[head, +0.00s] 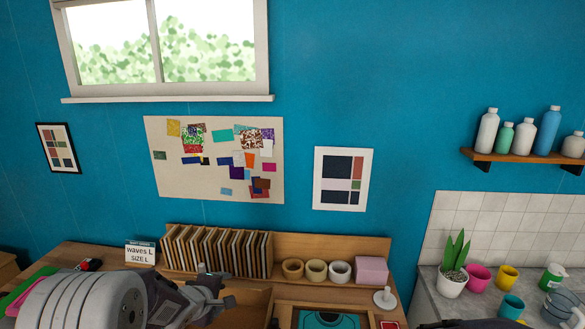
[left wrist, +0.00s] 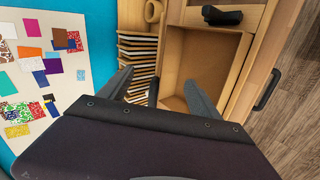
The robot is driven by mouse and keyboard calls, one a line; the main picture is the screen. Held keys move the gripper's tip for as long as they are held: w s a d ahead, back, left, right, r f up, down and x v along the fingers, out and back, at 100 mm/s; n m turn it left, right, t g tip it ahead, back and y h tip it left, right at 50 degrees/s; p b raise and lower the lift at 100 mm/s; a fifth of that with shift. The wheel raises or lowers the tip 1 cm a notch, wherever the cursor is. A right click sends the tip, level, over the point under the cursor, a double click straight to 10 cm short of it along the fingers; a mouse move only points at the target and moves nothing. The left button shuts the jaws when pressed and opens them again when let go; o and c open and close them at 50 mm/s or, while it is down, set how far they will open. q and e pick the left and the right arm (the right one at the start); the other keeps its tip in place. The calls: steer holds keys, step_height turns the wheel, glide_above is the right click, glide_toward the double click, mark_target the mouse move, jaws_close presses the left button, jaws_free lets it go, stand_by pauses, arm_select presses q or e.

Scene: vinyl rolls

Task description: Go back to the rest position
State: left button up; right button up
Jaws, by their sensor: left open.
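My left gripper (head: 214,290) is in the lower left of the head view, in front of the wooden rack of upright panels (head: 218,250). Its fingers also show in the left wrist view (left wrist: 157,92), spread apart with nothing between them. Past them in that view are the rack's panels (left wrist: 138,52) and an empty open wooden compartment (left wrist: 192,72). My left arm hides part of the table.
The table also bears a sign reading "waves L SIZE L" (head: 140,253), three rolls (head: 316,270), a pink box (head: 371,269) and a tray with a teal item (head: 330,320). A counter at right holds a potted plant (head: 453,280) and cups (head: 477,278).

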arm_select(q)
steer(key=s+d+f+m+g+y+b, duration=0.1)
steer(key=s+d+f+m+g+b, duration=0.15)
steer(key=s+f+b, duration=0.65)
steer(key=s+f+m+g, duration=0.3)
steer(key=s+m, duration=0.3)
steer(key=s, duration=0.2)
steer(key=s+f+m+g+p, duration=0.1)
steer(key=s+f+m+g, duration=0.2)
steer(key=s+f+m, duration=0.2)
steer(key=s+m, duration=0.2)
steer(key=s, duration=0.1)
steer(key=shift+d+f, duration=0.25)
steer(key=shift+f, duration=0.1)
arm_select(e)
step_height(320, 180, down, 12)
